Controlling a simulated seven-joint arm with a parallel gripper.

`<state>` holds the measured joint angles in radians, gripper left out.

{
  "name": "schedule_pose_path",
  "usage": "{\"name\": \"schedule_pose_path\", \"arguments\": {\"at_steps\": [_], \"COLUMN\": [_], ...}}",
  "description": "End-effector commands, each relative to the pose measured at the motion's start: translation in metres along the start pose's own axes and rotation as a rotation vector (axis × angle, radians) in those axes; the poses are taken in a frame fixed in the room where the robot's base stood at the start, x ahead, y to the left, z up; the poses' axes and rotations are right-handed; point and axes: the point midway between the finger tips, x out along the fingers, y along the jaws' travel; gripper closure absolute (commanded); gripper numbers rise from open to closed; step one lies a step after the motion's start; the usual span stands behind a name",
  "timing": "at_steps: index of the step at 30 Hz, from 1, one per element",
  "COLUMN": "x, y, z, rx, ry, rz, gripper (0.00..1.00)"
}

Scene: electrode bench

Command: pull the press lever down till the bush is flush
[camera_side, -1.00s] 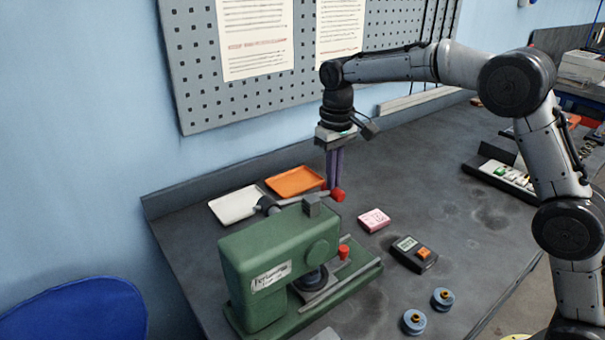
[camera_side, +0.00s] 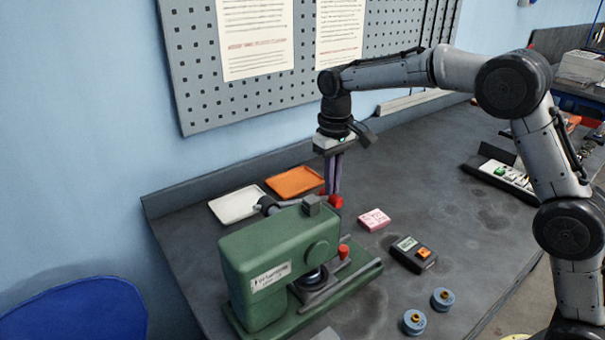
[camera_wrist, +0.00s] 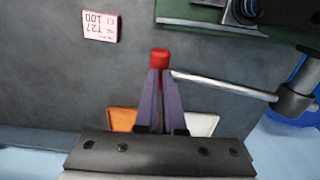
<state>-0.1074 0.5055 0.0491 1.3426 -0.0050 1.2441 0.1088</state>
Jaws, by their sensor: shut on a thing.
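The green press (camera_side: 270,258) stands on the bench with its ram (camera_side: 312,278) low under the head. Its lever (camera_side: 300,201) runs from a hub at the back to a red knob (camera_side: 335,202). My gripper (camera_side: 334,192) is shut at the red knob end of the lever, fingers pointing down. In the wrist view the fingers (camera_wrist: 158,85) close on the red knob (camera_wrist: 159,57), and the lever rod (camera_wrist: 225,86) leads right to the hub (camera_wrist: 295,100). The bush under the ram is too small and hidden to make out.
A white tray (camera_side: 237,205) and an orange tray (camera_side: 294,181) lie behind the press. A pink card (camera_side: 373,220), a black meter (camera_side: 412,254) and two blue round parts (camera_side: 413,322) lie to its right. A red knob (camera_side: 344,252) sits on the press base side.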

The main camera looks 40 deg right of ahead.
Motion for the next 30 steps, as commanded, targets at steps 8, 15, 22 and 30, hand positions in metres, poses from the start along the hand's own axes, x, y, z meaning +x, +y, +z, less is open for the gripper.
{"name": "schedule_pose_path", "arguments": {"at_steps": [8, 15, 22, 30], "x": [0.013, 0.020, 0.020, 0.020], "y": [-0.004, -0.006, -0.006, -0.006], "z": [0.001, 0.001, 0.001, 0.001], "rx": [-0.001, 0.000, 0.000, 0.000], "ry": [-0.008, -0.008, -0.007, -0.007], "rz": [-0.001, 0.000, 0.000, 0.000], "gripper": [1.00, 1.00, 1.00, 1.00]}}
